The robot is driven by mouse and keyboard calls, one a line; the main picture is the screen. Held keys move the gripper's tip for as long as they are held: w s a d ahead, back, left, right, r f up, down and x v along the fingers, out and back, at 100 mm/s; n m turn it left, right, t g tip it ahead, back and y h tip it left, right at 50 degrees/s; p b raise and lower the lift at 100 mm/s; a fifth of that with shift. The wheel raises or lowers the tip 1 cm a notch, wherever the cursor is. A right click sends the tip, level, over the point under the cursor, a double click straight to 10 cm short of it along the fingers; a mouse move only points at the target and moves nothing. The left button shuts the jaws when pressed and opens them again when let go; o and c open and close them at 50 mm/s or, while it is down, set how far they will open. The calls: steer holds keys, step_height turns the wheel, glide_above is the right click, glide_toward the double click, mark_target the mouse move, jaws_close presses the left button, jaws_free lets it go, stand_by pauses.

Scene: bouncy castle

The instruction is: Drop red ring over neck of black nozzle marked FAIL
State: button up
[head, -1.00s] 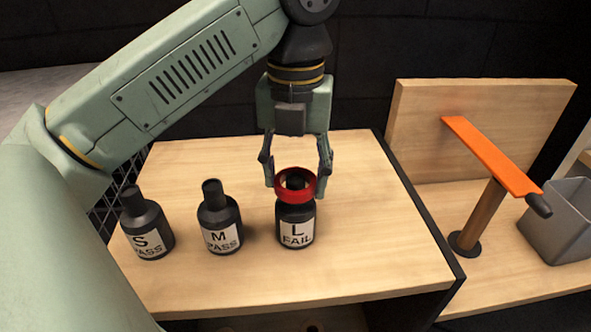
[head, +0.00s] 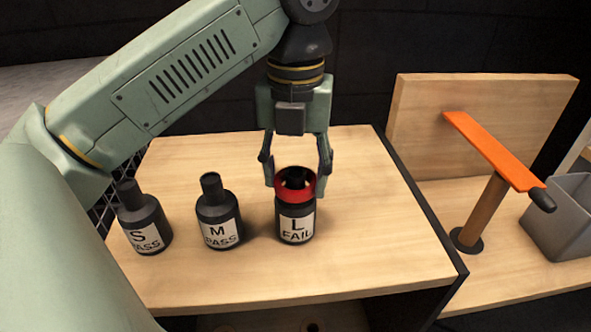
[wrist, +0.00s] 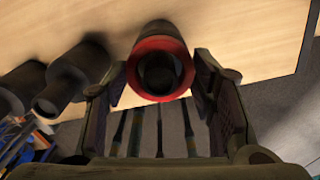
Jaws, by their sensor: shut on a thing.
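The red ring (head: 281,189) is between the fingers of my gripper (head: 296,184), which is shut on it. The ring is around the neck of the black nozzle marked L FAIL (head: 296,229), at the right end of a row. The neck's dark tip shows inside the ring, which sits close above the nozzle's shoulder. Whether it touches the shoulder I cannot tell. The nozzle stands upright on the wooden table. In the wrist view the red ring (wrist: 146,54) circles the dark neck opening, with a finger on each side.
Black nozzles marked M PASS (head: 220,227) and S PASS (head: 143,225) stand to the left on the wooden table (head: 375,230). To the right are an orange bar on a post (head: 492,150) and a grey bin (head: 560,220). The table right of the FAIL nozzle is clear.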

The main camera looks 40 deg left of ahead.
steer(key=o, duration=1)
